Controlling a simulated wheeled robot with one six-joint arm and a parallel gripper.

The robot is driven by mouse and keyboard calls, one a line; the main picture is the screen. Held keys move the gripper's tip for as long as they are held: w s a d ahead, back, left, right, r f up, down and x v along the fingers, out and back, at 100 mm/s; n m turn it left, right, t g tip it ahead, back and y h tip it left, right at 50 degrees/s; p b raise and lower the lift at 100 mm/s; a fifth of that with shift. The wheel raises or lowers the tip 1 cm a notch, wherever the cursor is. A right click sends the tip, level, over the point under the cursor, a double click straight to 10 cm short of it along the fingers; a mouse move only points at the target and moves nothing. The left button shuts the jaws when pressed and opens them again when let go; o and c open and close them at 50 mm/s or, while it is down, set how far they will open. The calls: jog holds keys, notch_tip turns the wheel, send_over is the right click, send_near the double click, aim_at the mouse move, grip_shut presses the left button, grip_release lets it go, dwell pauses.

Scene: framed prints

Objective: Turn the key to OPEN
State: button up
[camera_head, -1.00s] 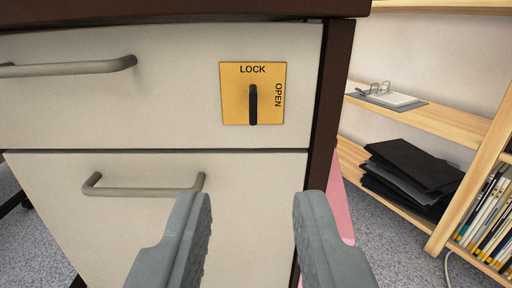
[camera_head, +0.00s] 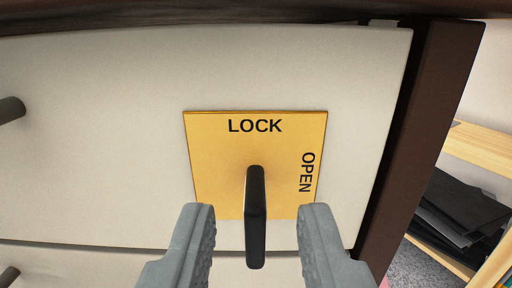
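The black key (camera_head: 255,215) stands out from a yellow plate (camera_head: 215,150) on the pale upper drawer front. The key is upright, in line with the word LOCK at the plate's top. The word OPEN runs down the plate's right side. My gripper (camera_head: 257,222) is open, with one grey finger on each side of the key. There is a clear gap between the key and each finger, and neither touches it. The fingers overlap the plate's lower corners in the view.
The dark cabinet side post (camera_head: 425,130) stands right of the drawer front. Drawer handle ends (camera_head: 10,110) show at the left edge. Beyond the post, a wooden shelf (camera_head: 480,145) and black folders (camera_head: 455,210) show. The drawer front around the plate is clear.

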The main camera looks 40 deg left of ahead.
aim_at(265, 216)
jog(key=shift+x, duration=1.55)
grip_shut()
jog(key=m, duration=0.4)
jog(key=shift+d+m, duration=0.1)
jog(key=shift+m, duration=0.2)
jog(key=m, duration=0.4)
jog(key=shift+w+f+m, duration=0.1)
jog(key=shift+m, duration=0.2)
jog(key=m, duration=0.4)
jog(key=shift+d+f+m, duration=0.1)
jog(key=shift+m, duration=0.2)
jog(key=shift+w+f+m, duration=0.1)
jog(key=shift+m, duration=2)
